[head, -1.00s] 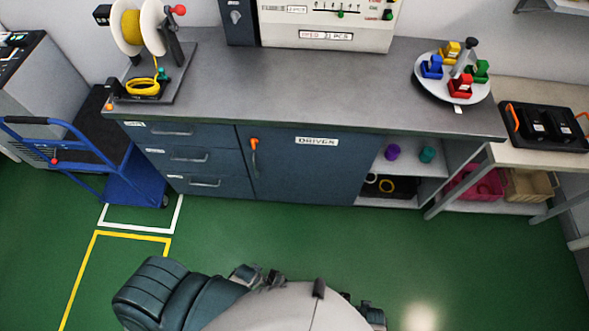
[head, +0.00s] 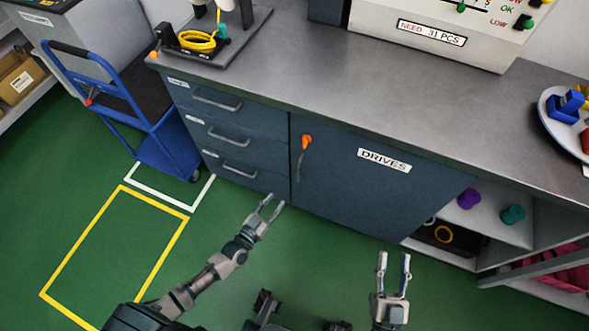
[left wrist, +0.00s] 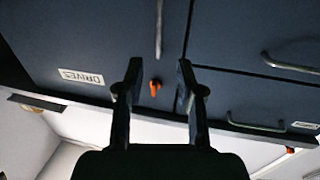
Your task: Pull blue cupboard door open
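The blue cupboard door (head: 365,185), labelled DRIVES, is closed under the grey worktop. Its vertical grey handle (head: 301,163) is at the left edge, with an orange latch (head: 306,142) at the top of it. My left gripper (head: 272,203) is open and empty, low in front of the drawers and left of the handle. In the left wrist view my left gripper (left wrist: 160,75) has its fingers spread, with the orange latch (left wrist: 155,87) and the handle (left wrist: 159,30) showing beyond and between them. My right gripper (head: 394,258) is open and empty, in front of the door's lower right.
Grey-handled drawers (head: 226,132) are left of the door. Open shelves (head: 490,222) with purple and teal pieces are at right. A blue cart (head: 165,150) stands at left. Green floor (head: 230,290) in front is clear.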

